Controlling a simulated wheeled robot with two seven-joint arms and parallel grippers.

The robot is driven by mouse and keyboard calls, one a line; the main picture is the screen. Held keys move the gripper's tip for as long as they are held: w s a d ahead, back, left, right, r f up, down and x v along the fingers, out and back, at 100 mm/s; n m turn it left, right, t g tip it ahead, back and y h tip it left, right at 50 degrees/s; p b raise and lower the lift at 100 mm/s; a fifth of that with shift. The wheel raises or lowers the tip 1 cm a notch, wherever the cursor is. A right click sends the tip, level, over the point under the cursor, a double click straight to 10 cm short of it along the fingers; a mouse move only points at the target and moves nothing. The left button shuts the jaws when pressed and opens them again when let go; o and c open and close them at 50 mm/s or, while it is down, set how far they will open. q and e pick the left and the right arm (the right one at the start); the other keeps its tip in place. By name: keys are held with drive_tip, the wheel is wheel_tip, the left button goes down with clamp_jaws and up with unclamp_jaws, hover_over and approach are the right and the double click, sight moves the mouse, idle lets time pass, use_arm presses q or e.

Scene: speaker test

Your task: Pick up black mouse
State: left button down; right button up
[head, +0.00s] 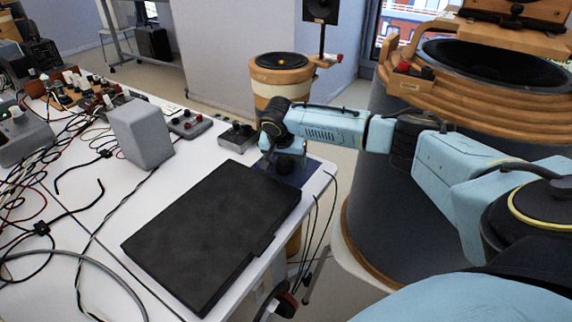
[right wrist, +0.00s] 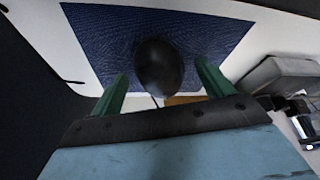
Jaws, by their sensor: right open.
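The black mouse (right wrist: 158,66) lies on a dark blue mouse pad (right wrist: 105,32) in the right wrist view. In the head view the pad (head: 308,172) shows at the table's right edge, and the mouse is mostly hidden by my right arm. My right gripper (right wrist: 163,78) is open, with one green finger on each side of the mouse's near end. In the head view the right gripper (head: 284,165) points down over the pad. I cannot tell whether the fingers touch the mouse. My left gripper does not show.
A closed black laptop or case (head: 210,235) lies on the white table (head: 75,225) beside the pad. A grey box (head: 140,134), small control boxes (head: 237,136) and many cables are to the left and behind. A large speaker (head: 385,215) stands right of the table.

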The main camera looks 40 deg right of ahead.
drive_tip(key=shift+c, duration=0.2)
drive_tip(key=c, duration=1.1)
drive_tip(key=shift+o, duration=0.2)
drive_tip(key=shift+r, duration=0.1)
